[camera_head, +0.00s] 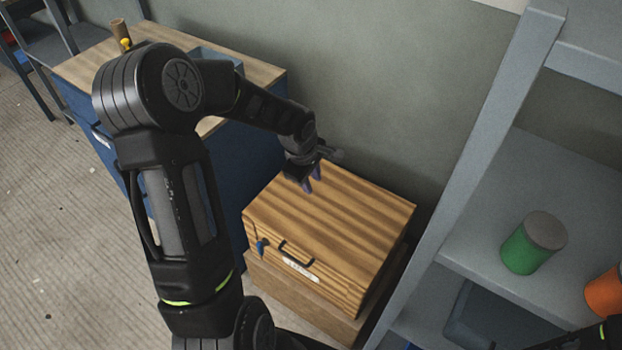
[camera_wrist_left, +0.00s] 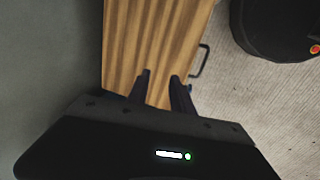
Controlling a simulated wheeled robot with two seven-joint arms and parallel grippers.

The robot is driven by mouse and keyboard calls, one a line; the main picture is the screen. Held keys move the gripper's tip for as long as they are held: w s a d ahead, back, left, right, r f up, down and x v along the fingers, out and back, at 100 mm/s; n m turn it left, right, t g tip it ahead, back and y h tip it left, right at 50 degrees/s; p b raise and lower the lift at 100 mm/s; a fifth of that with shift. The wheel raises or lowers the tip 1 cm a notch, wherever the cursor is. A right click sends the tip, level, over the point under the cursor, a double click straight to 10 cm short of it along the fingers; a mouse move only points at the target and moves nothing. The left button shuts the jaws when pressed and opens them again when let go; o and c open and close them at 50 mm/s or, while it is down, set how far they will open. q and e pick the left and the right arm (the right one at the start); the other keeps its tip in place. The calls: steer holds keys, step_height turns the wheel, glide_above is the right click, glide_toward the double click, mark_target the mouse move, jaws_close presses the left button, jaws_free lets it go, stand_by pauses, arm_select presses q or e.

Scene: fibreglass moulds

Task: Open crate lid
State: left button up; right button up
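A wooden crate (camera_head: 325,235) stands against the wall, its striped lid (camera_head: 345,205) lying flat and closed. Its front has a black handle (camera_head: 296,254), a blue latch piece (camera_head: 262,247) and a pale label. My left gripper (camera_head: 313,184) is over the back part of the lid, fingers apart, with nothing between them. In the left wrist view the open fingers (camera_wrist_left: 160,80) point at the wooden lid (camera_wrist_left: 150,45), and the handle (camera_wrist_left: 202,60) shows to their right. I cannot tell whether the fingertips touch the lid.
The crate rests on a lower wooden box (camera_head: 300,292). A blue cabinet with a wooden top (camera_head: 262,70) stands left of it. A grey shelf (camera_head: 480,150) on the right holds a green can (camera_head: 533,243) and an orange can (camera_head: 606,292). Open floor (camera_head: 60,230) lies at left.

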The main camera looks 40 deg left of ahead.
arm_select(q)
jaws_close()
stand_by(0.6)
steer(key=shift+c, duration=2.4)
jaws_free()
steer(key=o, duration=0.6)
steer(key=shift+r, duration=0.1)
steer(key=b+v, duration=0.1)
steer(key=v, duration=0.6)
steer(key=shift+s+r, duration=0.1)
steer(key=shift+r, duration=0.2)
steer(key=shift+c, duration=0.2)
